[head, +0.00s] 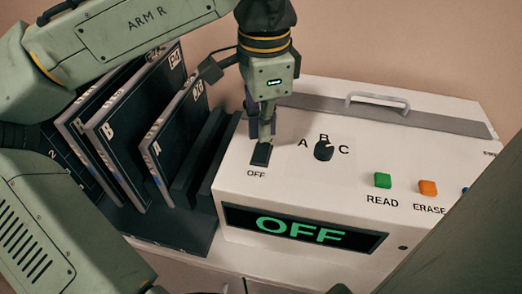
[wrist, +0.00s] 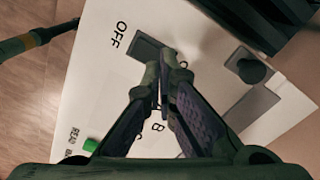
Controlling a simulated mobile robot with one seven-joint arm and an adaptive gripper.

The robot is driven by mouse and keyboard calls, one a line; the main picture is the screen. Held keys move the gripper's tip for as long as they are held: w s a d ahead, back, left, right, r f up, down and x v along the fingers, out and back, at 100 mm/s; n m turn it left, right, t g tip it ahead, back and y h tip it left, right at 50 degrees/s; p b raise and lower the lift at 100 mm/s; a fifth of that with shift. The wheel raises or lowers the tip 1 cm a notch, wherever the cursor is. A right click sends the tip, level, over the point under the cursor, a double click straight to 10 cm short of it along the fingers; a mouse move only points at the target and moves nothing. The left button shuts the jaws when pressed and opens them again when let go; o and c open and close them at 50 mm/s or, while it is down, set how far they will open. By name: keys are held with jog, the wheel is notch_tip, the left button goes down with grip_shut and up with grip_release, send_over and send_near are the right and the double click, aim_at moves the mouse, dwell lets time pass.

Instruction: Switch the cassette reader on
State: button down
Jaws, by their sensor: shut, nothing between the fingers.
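The cassette reader (head: 290,195) is a white box with a green "OFF" on its front display (head: 300,230). A dark rocker switch (head: 261,155) sits at the left of its top, above a printed "OFF". The switch also shows in the wrist view (wrist: 146,46), partly hidden by my fingers. My gripper (head: 266,138) points down, shut and empty, with its fingertips at the back end of the switch. In the wrist view, the closed fingertips (wrist: 166,58) are at the switch's edge; I cannot tell whether they touch it.
A black selector knob (head: 324,150) marked A, B, C stands right of the switch. A green READ button (head: 383,180) and an orange ERASE button (head: 428,188) lie further right. A handle (head: 376,98) is at the back. A rack of dark cassettes (head: 172,140) stands close on the left.

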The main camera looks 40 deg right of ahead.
aim_at(264, 145)
jog(key=shift+f+b, duration=0.5)
jog(key=shift+f, duration=0.6)
dwell(0.3)
jog(key=shift+r, duration=0.1)
notch_tip(264, 145, up, 5)
jog(key=p, duration=0.5)
jog(key=shift+r+p, duration=0.75)
jog(key=shift+r, duration=0.2)
